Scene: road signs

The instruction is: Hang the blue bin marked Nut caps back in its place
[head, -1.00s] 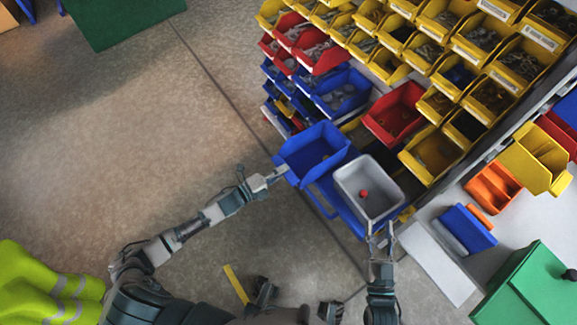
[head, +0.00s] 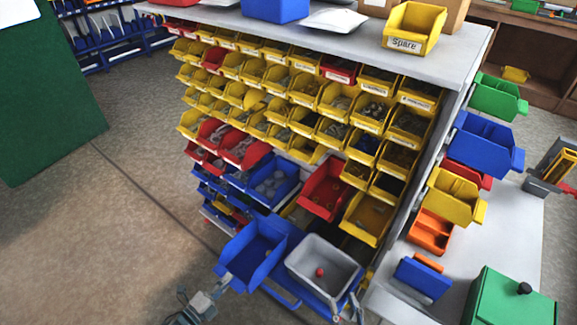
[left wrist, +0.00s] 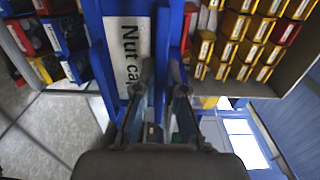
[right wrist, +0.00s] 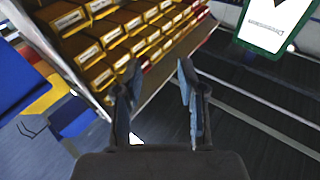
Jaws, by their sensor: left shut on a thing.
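The blue bin marked Nut caps (head: 252,254) is in front of the rack's lower left part in the head view, with its open top facing up. Its white label (left wrist: 130,48), partly covered, reads "Nut cap" in the left wrist view. My left gripper (head: 222,286) is shut on this bin's near edge; its fingers also show in the left wrist view (left wrist: 161,85). My right gripper (right wrist: 158,72) is open and empty in the right wrist view. The rack (head: 450,68) holds rows of yellow, red and blue bins.
The grey bin holds a small red thing (head: 320,271) and stands close right of the blue bin. A red bin (head: 324,190) sticks out above it. A green box (head: 510,300) and an orange bin (head: 431,232) are at the right. The floor at left is clear.

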